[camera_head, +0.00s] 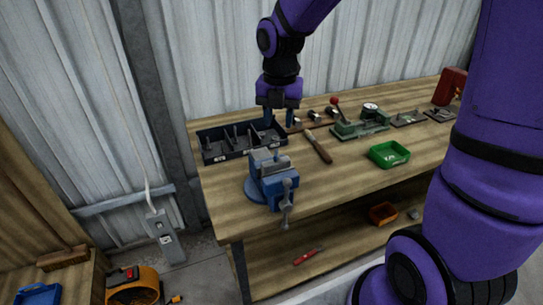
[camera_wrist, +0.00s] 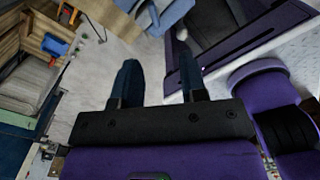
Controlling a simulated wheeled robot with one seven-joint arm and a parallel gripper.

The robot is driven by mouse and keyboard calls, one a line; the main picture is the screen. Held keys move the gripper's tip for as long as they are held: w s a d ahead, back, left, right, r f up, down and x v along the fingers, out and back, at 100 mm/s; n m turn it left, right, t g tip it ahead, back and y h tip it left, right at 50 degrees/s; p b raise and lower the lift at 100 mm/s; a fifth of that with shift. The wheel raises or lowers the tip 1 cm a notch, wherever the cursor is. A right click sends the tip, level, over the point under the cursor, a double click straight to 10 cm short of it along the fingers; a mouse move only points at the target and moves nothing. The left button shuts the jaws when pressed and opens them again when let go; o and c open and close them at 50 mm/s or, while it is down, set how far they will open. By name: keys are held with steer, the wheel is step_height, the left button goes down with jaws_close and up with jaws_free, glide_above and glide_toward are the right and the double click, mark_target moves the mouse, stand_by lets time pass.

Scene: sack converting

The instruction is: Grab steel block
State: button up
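My gripper (camera_head: 279,118) points down over the back left of the workbench, beside the right end of a black divided tray (camera_head: 213,153). Its two blue fingers stand apart. In the wrist view my gripper (camera_wrist: 158,80) also shows the fingers apart, with nothing seen between them. I cannot tell for sure which thing is the steel block. Small metal pieces (camera_head: 314,116) stand on a wooden strip just right of my gripper. A small grey block (camera_head: 413,213) lies on the lower shelf.
A blue vise (camera_head: 270,180) stands at the bench's front left. A file with a wooden handle (camera_head: 318,147), a green bin (camera_head: 389,154) and a green press-like tool (camera_head: 360,127) are to the right. The corrugated wall is close behind. Bare wood lies at the front middle.

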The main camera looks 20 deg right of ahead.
mark_target(276, 153)
steer(key=shift+w+f+n, duration=0.5)
steer(key=shift+w+f, duration=0.1)
steer(key=shift+w, duration=0.05)
step_height(276, 153, down, 10)
steer(key=shift+s+a+f, duration=0.1)
steer(key=shift+s, duration=0.05)
jaws_close()
stand_by(1.3)
